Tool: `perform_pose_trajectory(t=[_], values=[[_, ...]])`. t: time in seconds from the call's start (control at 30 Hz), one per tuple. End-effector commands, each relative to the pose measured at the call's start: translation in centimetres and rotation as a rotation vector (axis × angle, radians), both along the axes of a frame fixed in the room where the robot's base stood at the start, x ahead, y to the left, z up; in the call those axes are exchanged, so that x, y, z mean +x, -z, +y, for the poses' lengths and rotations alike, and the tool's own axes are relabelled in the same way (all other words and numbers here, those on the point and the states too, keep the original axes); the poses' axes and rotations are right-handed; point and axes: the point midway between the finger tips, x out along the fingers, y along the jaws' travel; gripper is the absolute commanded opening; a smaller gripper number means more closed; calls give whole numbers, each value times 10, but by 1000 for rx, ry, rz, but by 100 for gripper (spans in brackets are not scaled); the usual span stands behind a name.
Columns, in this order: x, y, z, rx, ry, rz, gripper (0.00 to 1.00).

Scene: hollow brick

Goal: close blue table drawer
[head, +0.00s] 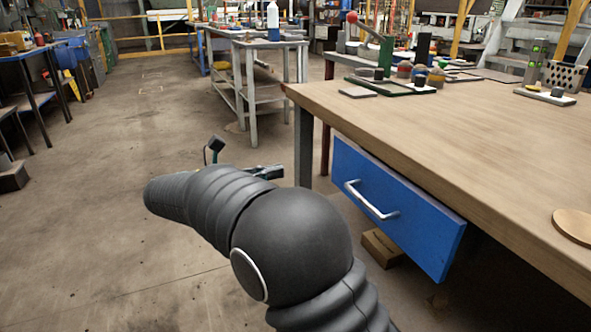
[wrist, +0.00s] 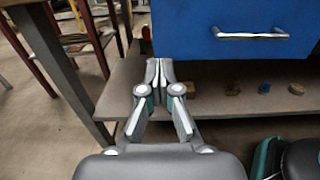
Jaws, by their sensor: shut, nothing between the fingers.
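The blue drawer (head: 400,210) hangs under the edge of the wooden table (head: 430,140), with a silver bar handle (head: 370,200) on its front. How far it stands out from the table is hard to tell. In the wrist view the drawer (wrist: 195,35) fills the upper right, and its handle (wrist: 250,34) lies right of my gripper. My gripper (head: 277,171) is to the left of the drawer in the head view. In the wrist view its fingertips (wrist: 160,66) are together and empty, by the drawer's lower left corner. Contact cannot be told.
A table leg (head: 303,145) stands left of the drawer. A low shelf (wrist: 230,95) with small objects is below it. A round wooden disc (head: 574,226) and several devices sit on the tabletop. Open floor (head: 110,190) lies to the left.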

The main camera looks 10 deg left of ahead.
Motion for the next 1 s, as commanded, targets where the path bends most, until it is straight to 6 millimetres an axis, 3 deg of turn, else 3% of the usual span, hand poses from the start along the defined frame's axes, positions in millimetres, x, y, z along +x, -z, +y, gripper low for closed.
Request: perform_pose_trajectory(t=[0.6,1.0], values=[[58,2,-87,1,-2,4,0],[71,0,-106,0,-4,4,0]])
